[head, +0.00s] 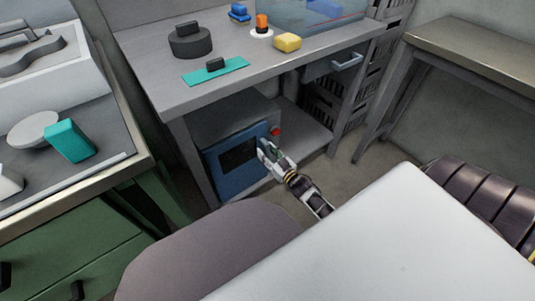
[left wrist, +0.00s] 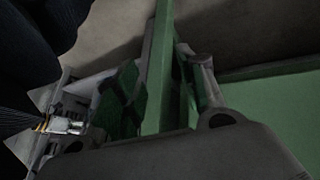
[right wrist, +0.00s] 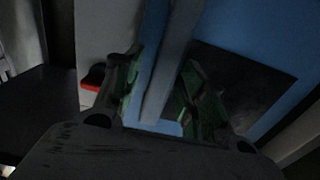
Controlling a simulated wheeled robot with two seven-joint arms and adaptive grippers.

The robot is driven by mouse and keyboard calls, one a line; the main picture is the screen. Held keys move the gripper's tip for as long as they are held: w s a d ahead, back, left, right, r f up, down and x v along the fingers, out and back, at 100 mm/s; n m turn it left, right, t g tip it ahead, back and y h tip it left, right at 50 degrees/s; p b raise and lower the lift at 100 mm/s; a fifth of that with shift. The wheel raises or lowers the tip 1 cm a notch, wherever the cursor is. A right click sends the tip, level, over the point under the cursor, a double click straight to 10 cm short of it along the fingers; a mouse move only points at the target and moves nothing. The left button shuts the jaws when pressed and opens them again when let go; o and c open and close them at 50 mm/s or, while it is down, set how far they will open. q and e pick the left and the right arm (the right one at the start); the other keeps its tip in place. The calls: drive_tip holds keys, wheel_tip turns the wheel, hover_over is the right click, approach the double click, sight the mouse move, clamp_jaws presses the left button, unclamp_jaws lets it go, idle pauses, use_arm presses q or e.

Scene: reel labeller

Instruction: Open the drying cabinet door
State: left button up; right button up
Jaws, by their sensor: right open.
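The drying cabinet (head: 235,118) is a grey box with a blue door (head: 226,185) and a dark window, standing on the low shelf under the workbench. The door looks shut. My right gripper (head: 266,150) is at the door's right side. In the right wrist view its open fingers (right wrist: 158,95) stand on either side of a long grey bar (right wrist: 176,55), which looks like the door handle. I cannot tell whether they touch it. My left gripper (left wrist: 162,95) is outside the head view. In its wrist view the fingers are apart, with a green edge between them.
A red button (head: 276,131) sits right of the door. The workbench (head: 165,90) above holds a dark round block, a teal strip and small coloured parts. A green cabinet (head: 70,250) stands at left. Some floor (head: 350,180) is clear at right.

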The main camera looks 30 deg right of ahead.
clamp_jaws()
drive_tip(key=shift+s, duration=0.1)
idle(0.5)
